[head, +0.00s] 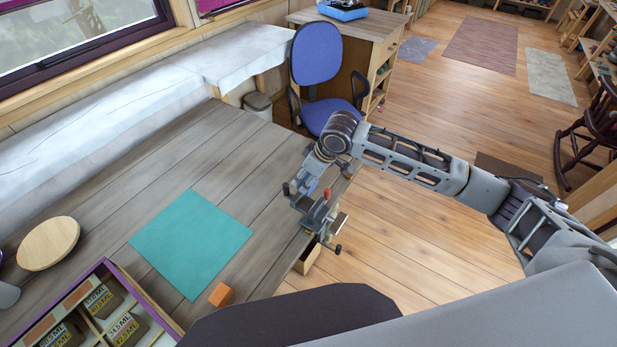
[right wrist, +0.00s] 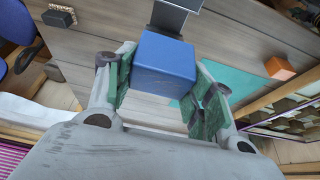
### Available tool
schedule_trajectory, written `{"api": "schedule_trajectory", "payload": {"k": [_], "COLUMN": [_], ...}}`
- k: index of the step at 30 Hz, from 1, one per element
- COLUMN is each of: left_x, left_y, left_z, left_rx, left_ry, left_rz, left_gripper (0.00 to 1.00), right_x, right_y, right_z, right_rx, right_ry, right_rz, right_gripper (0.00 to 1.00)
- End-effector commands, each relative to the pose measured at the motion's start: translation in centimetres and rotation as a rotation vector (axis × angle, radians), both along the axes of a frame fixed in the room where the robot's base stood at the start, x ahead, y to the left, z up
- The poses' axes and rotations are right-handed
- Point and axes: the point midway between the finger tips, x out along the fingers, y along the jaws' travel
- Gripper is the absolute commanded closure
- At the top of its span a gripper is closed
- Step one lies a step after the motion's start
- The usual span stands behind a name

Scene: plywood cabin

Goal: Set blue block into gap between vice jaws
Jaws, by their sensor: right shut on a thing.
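My right gripper (head: 306,194) is over the table's right edge. In the right wrist view, its green-padded fingers (right wrist: 165,98) are shut on the blue block (right wrist: 165,65), one on each side. In the head view the block is mostly hidden by the gripper. The vice (head: 312,218) is at the table edge, close below the gripper and partly covered by it. Grey metal of the vice (right wrist: 178,14) shows just beyond the block in the right wrist view. I cannot tell whether the block touches the jaws.
A teal mat (head: 190,245) lies on the wooden table (head: 150,185), with an orange block (head: 220,295) near its corner. A divided box (head: 140,305) and a round wooden disc (head: 48,243) are at left. A blue chair (head: 316,60) stands beyond the table.

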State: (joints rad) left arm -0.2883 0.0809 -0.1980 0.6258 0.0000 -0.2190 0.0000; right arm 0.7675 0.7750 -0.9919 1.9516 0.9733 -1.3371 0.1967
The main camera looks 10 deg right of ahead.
Motion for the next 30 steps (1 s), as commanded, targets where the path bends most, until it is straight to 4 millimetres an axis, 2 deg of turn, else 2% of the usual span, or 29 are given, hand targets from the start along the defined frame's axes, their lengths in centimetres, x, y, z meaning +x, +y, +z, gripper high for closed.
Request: {"api": "schedule_trajectory", "payload": {"k": [13,17,25,30], "left_x": [-3.0,-2.7,-0.7,-0.7], "left_y": [0.1,0.1,-0.2,-0.2], "left_z": [-0.2,-0.2,0.0,0.0], "left_rx": [0.003,0.003,-0.002,-0.002], "left_ry": [0.038,0.034,0.008,0.008], "left_rz": [-0.003,-0.003,-0.003,-0.002], "left_gripper": [0.60,0.60,0.60,0.60], "right_x": [0.0,0.0,0.0,0.0], "right_y": [0.0,0.0,0.0,0.0], "right_z": [0.0,0.0,-0.4,-0.8], "right_rx": [-0.001,-0.001,-0.001,-0.001], "right_ry": [0.001,0.001,0.001,0.001], "right_rz": [0.005,0.005,0.005,0.005], "right_gripper": [0.72,0.72,0.72,0.72]}}
